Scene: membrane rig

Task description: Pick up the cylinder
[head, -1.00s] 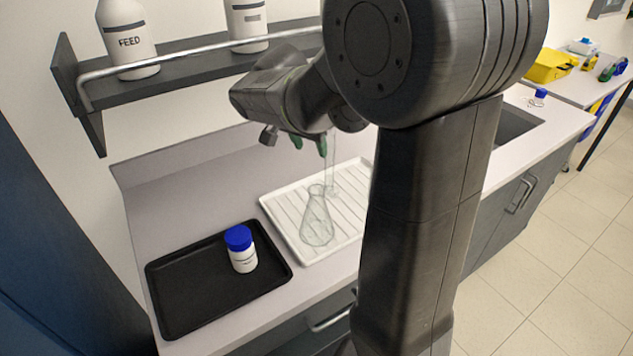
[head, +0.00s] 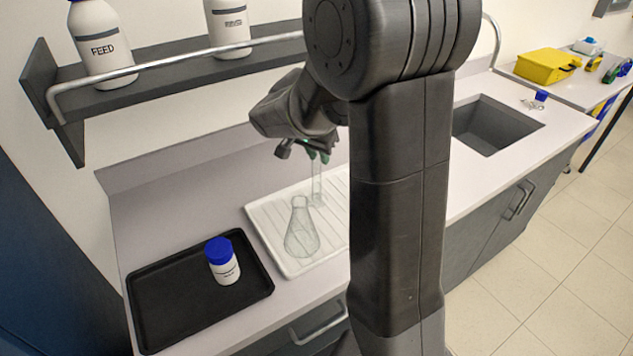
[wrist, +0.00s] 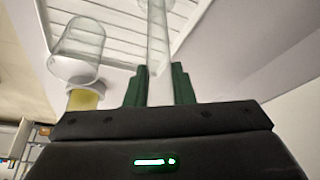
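The cylinder (head: 317,188) is a tall, thin clear glass tube. It stands upright at the back of the white ribbed tray in the head view. My gripper (head: 318,156) is at its upper part, with green fingers close together. In the wrist view the cylinder (wrist: 158,40) runs between the two fingers of my gripper (wrist: 160,85) and fills the narrow gap, so they look shut on it. Its base seems to be still on the tray. My arm hides part of the tray's right side.
A clear conical flask (head: 301,232) stands close in front of the cylinder on the white tray (head: 262,222). A blue-capped bottle (head: 224,266) stands on a black tray (head: 170,306) to the left. A shelf (head: 150,82) with bottles hangs behind. A sink (head: 492,125) lies right.

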